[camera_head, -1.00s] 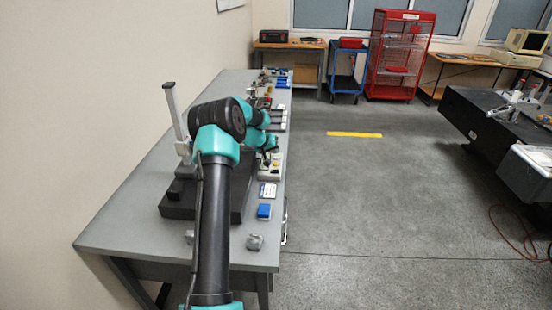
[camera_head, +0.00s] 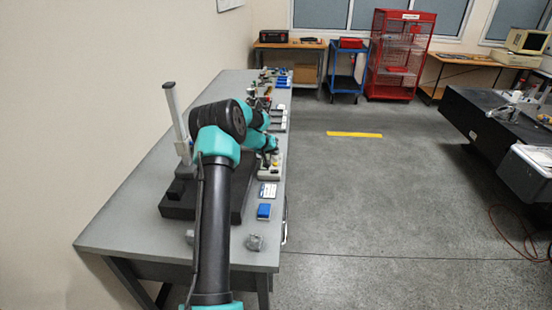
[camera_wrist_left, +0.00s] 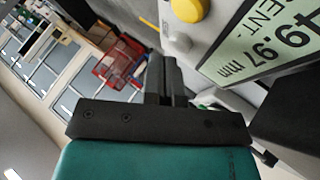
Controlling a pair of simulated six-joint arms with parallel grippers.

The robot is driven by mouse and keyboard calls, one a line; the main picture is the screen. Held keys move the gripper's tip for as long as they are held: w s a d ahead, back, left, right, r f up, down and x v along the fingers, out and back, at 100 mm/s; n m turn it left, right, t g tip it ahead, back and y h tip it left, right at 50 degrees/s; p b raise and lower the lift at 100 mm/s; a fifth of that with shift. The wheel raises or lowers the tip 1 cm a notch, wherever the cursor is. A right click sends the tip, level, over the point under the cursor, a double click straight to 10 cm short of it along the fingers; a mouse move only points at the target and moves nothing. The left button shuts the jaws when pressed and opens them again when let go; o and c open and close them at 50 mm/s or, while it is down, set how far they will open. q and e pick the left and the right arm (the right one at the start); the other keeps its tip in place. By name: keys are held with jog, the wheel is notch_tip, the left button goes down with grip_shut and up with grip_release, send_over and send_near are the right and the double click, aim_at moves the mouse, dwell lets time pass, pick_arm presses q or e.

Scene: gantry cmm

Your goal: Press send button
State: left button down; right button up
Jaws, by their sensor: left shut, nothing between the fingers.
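A light grey control box (camera_head: 270,173) sits near the right edge of the grey bench. In the left wrist view, a yellow round button (camera_wrist_left: 188,8) and a smaller pale grey button (camera_wrist_left: 180,42) stand on its face. I see no label on either button. My left gripper (camera_wrist_left: 163,62) is shut and empty, its tips close to the grey button; I cannot tell whether they touch. In the head view the left gripper (camera_head: 268,160) is small and over the box. My right gripper is out of view.
A black plate (camera_head: 178,209) with an upright metal column (camera_head: 176,112) lies on the bench left of the box. A white card (camera_head: 268,190) and a blue block (camera_head: 264,211) lie nearer me. Several small items line the bench's far end.

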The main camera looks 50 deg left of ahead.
pick_arm(q)
jog(key=shift+f, duration=0.5)
dwell(0.7)
jog(key=shift+r, duration=0.9)
jog(key=shift+r, duration=2.55)
